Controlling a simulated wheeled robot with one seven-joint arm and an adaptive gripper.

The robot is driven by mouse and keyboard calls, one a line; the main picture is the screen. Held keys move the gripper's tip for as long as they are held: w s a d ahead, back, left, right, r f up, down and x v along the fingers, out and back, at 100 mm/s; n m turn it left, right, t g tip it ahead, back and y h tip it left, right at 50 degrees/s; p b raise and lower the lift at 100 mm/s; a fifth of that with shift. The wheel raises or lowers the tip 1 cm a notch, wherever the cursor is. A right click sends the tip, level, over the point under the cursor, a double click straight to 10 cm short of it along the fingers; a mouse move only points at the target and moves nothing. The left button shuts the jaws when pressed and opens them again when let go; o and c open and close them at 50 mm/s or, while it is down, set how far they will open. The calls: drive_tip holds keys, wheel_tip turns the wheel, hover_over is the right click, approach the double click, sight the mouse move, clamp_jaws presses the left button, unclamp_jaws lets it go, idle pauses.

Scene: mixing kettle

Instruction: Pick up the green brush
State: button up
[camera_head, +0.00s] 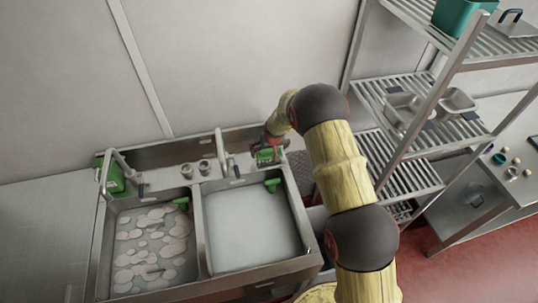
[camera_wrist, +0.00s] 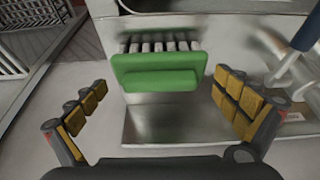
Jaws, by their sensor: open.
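The green brush (camera_wrist: 160,68) shows in the upper middle of the wrist view, its pale bristle blocks at its far edge and its wide green back towards me. My gripper (camera_wrist: 160,84) is open, with one yellow-padded finger on each side of the brush and clear gaps between. Neither finger touches it. In the head view my gripper (camera_head: 273,142) is at the back right corner of the sink, just above a green thing (camera_head: 266,156) on the ledge, partly covered by the gripper.
The right basin (camera_head: 250,230) holds cloudy water, and the left basin (camera_head: 150,245) holds several pale discs. Other green items are at the basin rims (camera_head: 272,184) and at the left tap (camera_head: 114,178). A metal shelf rack (camera_head: 410,155) stands right of my arm.

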drive_tip(key=shift+f, duration=0.2)
drive_tip(key=shift+c, duration=0.8)
